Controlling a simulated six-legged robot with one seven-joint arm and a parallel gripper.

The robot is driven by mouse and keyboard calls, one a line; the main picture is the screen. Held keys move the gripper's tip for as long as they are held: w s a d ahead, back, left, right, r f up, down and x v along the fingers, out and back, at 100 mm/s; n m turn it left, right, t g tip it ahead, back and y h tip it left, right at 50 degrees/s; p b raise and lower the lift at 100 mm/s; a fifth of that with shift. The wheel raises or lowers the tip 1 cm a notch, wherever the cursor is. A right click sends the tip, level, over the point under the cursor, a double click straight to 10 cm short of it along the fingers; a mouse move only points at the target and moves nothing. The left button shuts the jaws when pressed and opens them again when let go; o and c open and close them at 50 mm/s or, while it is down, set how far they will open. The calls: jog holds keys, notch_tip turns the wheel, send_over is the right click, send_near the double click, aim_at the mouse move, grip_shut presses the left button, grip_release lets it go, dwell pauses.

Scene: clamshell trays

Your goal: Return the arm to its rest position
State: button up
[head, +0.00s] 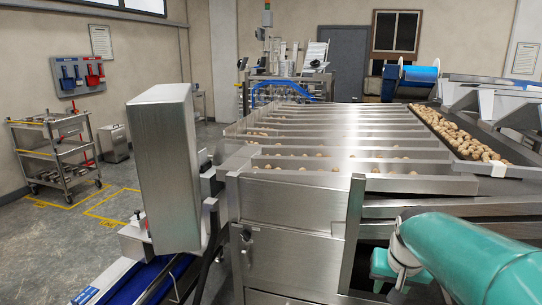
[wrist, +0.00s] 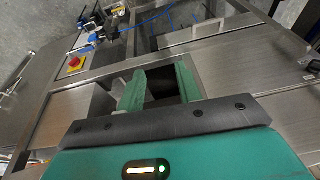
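My arm (head: 470,258) shows as a teal link with a pale joint at the lower right of the head view, in front of the steel machine. My gripper (wrist: 158,82) is in the wrist view, with two green fingers standing apart and nothing visible between them. It is open and empty. Behind the fingers are a dark opening and steel panels (wrist: 235,60). I cannot make out the gripper's fingertips in the head view.
A steel machine (head: 300,205) with slanted lanes of small brown items fills the middle. A tall steel box (head: 165,165) and a blue conveyor (head: 150,282) stand left of it. A cart (head: 55,150) is farther left. A red button (wrist: 75,63) shows in the wrist view.

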jog(key=s+a+r+n+t, duration=0.1)
jog(key=s+a, duration=0.4)
jog(key=s, duration=0.3)
jog(key=s+a+r+n+t, duration=0.1)
jog(key=s+a+n, duration=0.1)
jog(key=s+a, duration=0.3)
jog(key=s, duration=0.2)
jog(key=shift+s+r+n+y, duration=0.25)
jog(key=shift+s+n+y, duration=0.05)
jog(key=shift+s, duration=0.05)
jog(key=shift+a, duration=0.1)
dwell(2.7)
